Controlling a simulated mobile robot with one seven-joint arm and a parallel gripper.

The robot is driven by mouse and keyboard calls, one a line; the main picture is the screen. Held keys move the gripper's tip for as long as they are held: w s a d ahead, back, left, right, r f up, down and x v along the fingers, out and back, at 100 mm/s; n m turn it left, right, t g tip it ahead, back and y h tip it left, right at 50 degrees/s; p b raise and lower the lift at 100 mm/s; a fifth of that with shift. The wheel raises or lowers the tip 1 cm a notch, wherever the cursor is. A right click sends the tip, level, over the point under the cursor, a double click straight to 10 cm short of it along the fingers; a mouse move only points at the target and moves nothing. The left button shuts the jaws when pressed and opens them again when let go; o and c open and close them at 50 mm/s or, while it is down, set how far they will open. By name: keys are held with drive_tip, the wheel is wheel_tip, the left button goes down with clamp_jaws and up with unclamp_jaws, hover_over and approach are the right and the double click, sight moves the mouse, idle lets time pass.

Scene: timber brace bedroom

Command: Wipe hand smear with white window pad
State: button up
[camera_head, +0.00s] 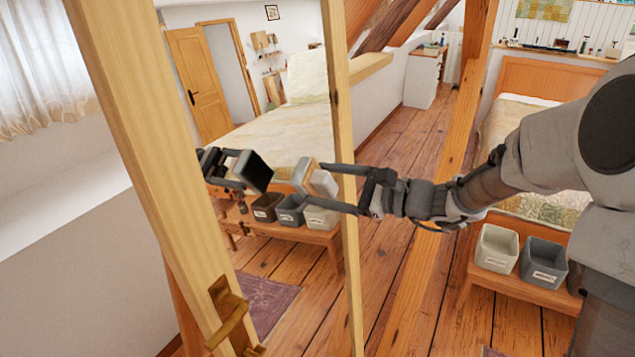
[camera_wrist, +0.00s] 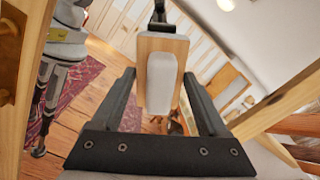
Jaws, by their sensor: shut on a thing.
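My gripper (camera_head: 325,188) reaches left in front of a reflective pane (camera_head: 215,235) in a wooden frame (camera_head: 150,150). It is shut on a small block, the white window pad (camera_head: 325,184), which has a wood-coloured part. In the wrist view the pad (camera_wrist: 160,82) sits between the two fingers of my gripper (camera_wrist: 160,90). The pane mirrors my gripper and a dark face of the block, with a gap between block and reflection, so the pad appears apart from the pane. I cannot make out a hand smear.
A brass handle (camera_head: 230,312) sticks out from the frame's lower part. A thin wooden upright (camera_head: 350,255) stands behind my gripper. At right, a light bin (camera_head: 496,247) and a grey bin (camera_head: 543,263) stand on a low wooden bench by a bed (camera_head: 540,78). A timber beam (camera_head: 440,190) slants through the room.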

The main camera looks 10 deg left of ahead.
drive_tip(key=shift+v, duration=1.55)
